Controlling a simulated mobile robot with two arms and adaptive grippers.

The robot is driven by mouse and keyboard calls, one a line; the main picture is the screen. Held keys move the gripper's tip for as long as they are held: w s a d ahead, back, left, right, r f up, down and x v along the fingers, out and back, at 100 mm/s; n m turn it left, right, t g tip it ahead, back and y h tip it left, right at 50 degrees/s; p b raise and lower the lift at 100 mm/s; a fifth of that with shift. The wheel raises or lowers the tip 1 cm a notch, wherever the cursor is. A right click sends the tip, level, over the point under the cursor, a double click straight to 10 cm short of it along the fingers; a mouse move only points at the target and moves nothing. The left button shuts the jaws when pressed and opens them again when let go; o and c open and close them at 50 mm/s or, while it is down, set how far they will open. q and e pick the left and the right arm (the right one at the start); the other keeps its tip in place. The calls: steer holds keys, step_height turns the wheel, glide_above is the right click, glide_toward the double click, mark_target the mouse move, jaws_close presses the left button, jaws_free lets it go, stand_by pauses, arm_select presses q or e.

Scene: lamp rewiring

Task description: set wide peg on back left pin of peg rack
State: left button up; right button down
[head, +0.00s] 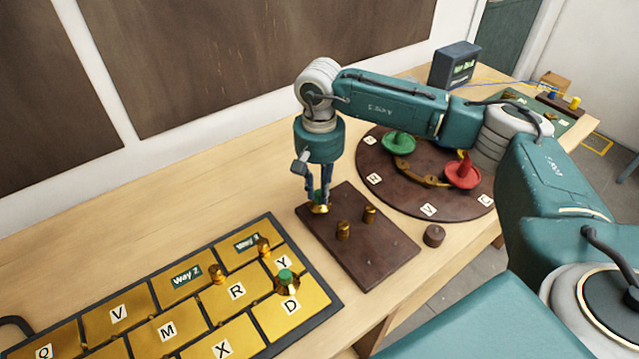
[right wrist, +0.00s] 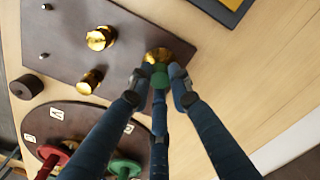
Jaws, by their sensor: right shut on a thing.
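The peg rack (head: 385,262) is a dark brown board lying on the wooden table; it also shows in the right wrist view (right wrist: 65,40). My right gripper (head: 319,200) points down over the rack's back left corner. In the right wrist view its fingers (right wrist: 158,80) are shut around the green top of a wide peg with a broad gold base (right wrist: 172,52). In the head view the peg's gold base (head: 320,209) is at that corner, low over the board. The fingers hide its underside, so I cannot tell whether it sits on the pin. My left gripper is not in view.
Two gold pegs, one nearer (head: 343,231) and one farther (head: 370,215), stand on the rack. A small brown cylinder (head: 434,236) stands beside it. A round dark board (head: 390,190) with green and red pieces lies behind. A lettered brass panel (head: 200,300) lies front left.

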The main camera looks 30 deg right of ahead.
mark_target(319, 193)
steer(key=shift+f, duration=0.65)
steer(key=shift+f+b, duration=0.6)
steer(key=shift+b, duration=0.05)
steer(key=c, duration=1.5)
jaws_free()
steer(key=shift+r, duration=0.1)
step_height(319, 193, up, 12)
steer(key=shift+f, duration=0.1)
